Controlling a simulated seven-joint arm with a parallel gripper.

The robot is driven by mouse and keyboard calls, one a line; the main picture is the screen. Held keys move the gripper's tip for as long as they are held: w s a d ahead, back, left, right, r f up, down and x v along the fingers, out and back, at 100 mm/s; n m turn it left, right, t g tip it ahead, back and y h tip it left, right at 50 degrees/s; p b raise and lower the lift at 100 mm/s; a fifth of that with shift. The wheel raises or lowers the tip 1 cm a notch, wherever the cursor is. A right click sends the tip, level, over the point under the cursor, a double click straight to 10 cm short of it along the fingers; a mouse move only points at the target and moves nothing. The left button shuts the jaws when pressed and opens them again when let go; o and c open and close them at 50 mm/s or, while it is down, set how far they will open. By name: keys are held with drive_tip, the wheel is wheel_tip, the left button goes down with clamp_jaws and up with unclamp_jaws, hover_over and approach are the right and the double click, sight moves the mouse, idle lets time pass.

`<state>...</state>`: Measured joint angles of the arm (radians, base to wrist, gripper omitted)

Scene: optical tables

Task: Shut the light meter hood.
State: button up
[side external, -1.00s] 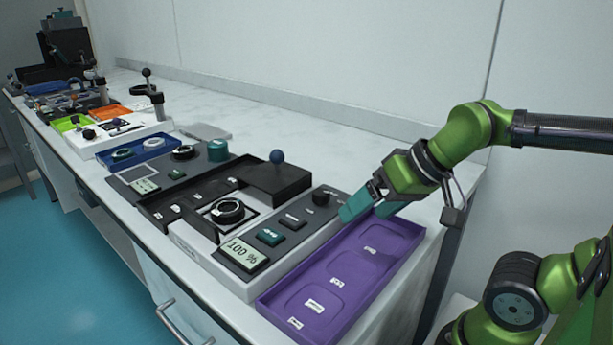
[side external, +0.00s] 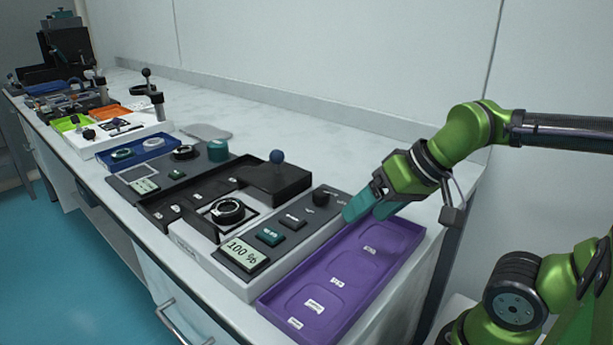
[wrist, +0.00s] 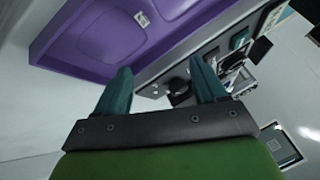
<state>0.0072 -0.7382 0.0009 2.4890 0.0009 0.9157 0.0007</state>
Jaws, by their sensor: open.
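The light meter (side external: 205,262) is a pale box with a dark control panel, a "100 %" display and a black ring on its top plate. The hood is open, as the ring (side external: 228,210) is uncovered. My gripper (side external: 368,208) has teal fingers and is open and empty. It is above the back end of the purple tray, to the right of the hood and apart from it. The fingers also show in the wrist view (wrist: 162,82).
The purple tray (side external: 262,302) lies right of the meter; it also fills the upper left of the wrist view (wrist: 45,40). Black trays (side external: 160,212), another dark device (side external: 140,186) and a blue tray (side external: 112,163) stand to the left. The bench behind is clear.

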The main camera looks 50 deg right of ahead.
drive_tip(key=shift+w+d+r+m+g, duration=0.15)
drive_tip(key=shift+w+m+g, duration=0.15)
drive_tip(key=shift+m+g, duration=0.15)
drive_tip(key=shift+c, duration=1.1)
drive_tip(key=w+d+r+m+g+y, duration=0.1)
drive_tip(key=w+m, duration=0.1)
drive_tip(key=w+d+m+g+y, duration=0.1)
drive_tip(key=w+m+g+y, duration=0.1)
drive_tip(key=w+m, duration=0.1)
drive_tip(key=w+d+r+m+g+y, duration=0.1)
drive_tip(key=w+m+g, duration=0.1)
drive_tip(key=shift+w+d+r+y, duration=0.15)
drive_tip(key=shift+w+r+y, duration=0.2)
drive_tip(key=shift+w+y, duration=0.05)
clamp_jaws()
drive_tip(key=w+d+r+m+t+y, duration=0.1)
drive_tip(key=w+d+r+m+y, duration=0.1)
drive_tip(key=w+d+m+y, duration=0.35)
drive_tip(key=w+d+r+m+t+y, duration=0.1)
drive_tip(key=w+d+r+m+y, duration=0.15)
drive_tip(key=d, duration=0.55)
approach(274, 170)
drive_tip(key=shift+y, duration=0.4)
drive_tip(key=a, duration=0.1)
drive_tip(key=a+r, duration=0.1)
drive_tip(key=a, duration=0.3)
drive_tip(key=shift+a+r, duration=0.1)
drive_tip(key=shift+r, duration=0.25)
